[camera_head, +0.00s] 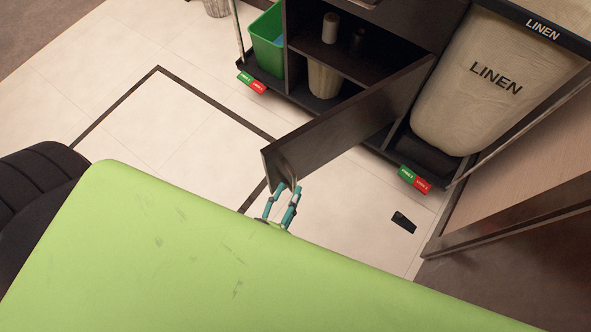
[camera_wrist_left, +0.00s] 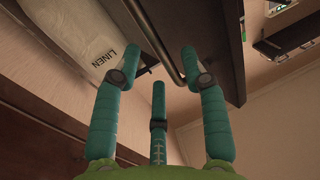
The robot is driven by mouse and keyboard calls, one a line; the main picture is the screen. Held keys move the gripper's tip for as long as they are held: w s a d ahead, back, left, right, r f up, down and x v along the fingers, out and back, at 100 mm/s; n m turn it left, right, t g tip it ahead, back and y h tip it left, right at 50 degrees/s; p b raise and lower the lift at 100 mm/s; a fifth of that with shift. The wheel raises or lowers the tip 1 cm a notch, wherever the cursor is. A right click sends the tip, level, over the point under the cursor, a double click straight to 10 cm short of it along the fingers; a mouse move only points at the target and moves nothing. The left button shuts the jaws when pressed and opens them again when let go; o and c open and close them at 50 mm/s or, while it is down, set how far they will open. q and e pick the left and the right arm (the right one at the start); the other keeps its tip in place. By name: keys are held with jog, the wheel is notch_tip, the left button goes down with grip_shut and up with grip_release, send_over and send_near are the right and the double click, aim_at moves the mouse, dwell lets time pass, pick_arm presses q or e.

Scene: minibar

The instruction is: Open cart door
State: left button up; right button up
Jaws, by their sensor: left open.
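The cart door (camera_head: 345,120) is a dark panel, swung out from the cart (camera_head: 385,30) at an angle, so the shelves behind it show. My left gripper (camera_head: 289,188), with teal fingers, is at the door's near, free end. In the left wrist view, the door (camera_wrist_left: 222,45) rises at the upper middle, with a bent metal handle (camera_wrist_left: 163,48) along it. The left gripper (camera_wrist_left: 159,58) is open there, its fingers spread on both sides of the handle's lower end. Whether a finger touches the handle or door is unclear. My right gripper is not in view.
The cart holds a green bin (camera_head: 267,42), a beige bin (camera_head: 323,78) and a large linen bag (camera_head: 480,85). A black object (camera_head: 403,222) lies on the floor. Pale tiled floor (camera_head: 180,120) left of the door is clear.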

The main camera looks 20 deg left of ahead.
pick_arm(q)
jog(key=s, duration=0.7)
jog(key=shift+s, duration=0.4)
jog(key=shift+a, duration=0.1)
